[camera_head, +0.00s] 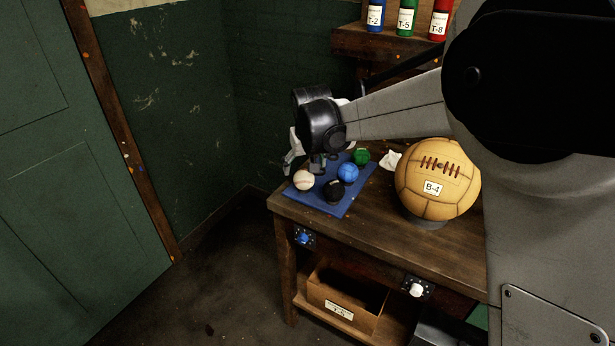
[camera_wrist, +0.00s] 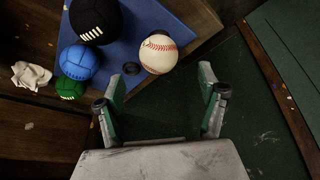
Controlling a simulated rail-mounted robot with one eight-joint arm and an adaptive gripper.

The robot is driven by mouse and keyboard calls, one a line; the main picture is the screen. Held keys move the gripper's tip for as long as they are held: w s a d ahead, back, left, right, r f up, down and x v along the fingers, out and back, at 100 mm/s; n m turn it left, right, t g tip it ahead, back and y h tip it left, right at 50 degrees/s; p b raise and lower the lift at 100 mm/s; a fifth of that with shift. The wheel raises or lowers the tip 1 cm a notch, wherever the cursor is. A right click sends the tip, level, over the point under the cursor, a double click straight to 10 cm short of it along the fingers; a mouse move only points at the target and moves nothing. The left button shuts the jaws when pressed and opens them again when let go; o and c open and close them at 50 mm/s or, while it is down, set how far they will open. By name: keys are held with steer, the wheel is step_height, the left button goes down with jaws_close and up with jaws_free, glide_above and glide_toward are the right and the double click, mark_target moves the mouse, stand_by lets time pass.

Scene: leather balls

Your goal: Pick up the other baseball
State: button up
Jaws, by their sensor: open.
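One white baseball with red stitching (camera_head: 304,180) rests at the left edge of the blue mat (camera_head: 351,199) on the table. In the wrist view the baseball (camera_wrist: 158,54) lies just beyond the fingertips, roughly between their lines. My gripper (camera_head: 304,164) hangs above the mat's left part, close to the baseball. Its fingers (camera_wrist: 162,84) are spread with nothing between them. No second baseball shows in these views.
On the mat lie a black ball (camera_head: 335,190), a blue ball (camera_head: 347,172) and a green ball (camera_head: 361,157). A crumpled white cloth (camera_head: 390,161) and a large tan ball marked B-4 (camera_head: 437,178) are to the right. Open floor lies left of the table.

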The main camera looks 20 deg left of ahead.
mark_target(304, 180)
steer(key=shift+x, duration=4.35)
steer(key=shift+s+d, duration=0.15)
steer(key=shift+c, duration=0.4)
steer(key=c, duration=1.3)
